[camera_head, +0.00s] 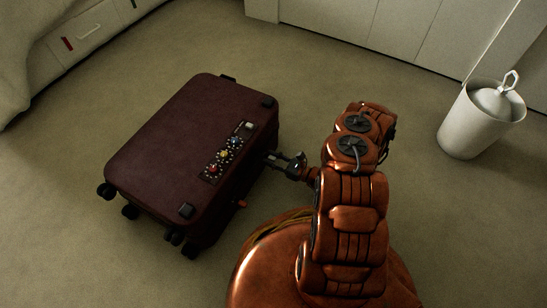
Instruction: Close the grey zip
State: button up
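A dark maroon suitcase (170,135) lies flat on the carpet, left of centre, with its lid down. My gripper (273,158) is at the suitcase's right side, near the upper right part of that side. The fingertips are at or very close to the side wall; I cannot tell if they touch it or hold something. No grey zip can be made out; that part of the side is dark and partly behind my gripper. A small red piece (242,204) shows low on the same side, nearer to my base.
A dark panel (211,171) with several coloured knobs sits on the suitcase lid. Black wheels (130,211) stick out at its lower left end. A white bin (468,128) stands at right. White cabinets line the back; a bed edge (18,60) and drawers are at upper left. Carpet around is clear.

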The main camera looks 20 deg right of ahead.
jog(key=shift+o, duration=1)
jog(key=shift+d, duration=0.1)
jog(key=v, duration=1.2)
jog(key=shift+r, duration=0.1)
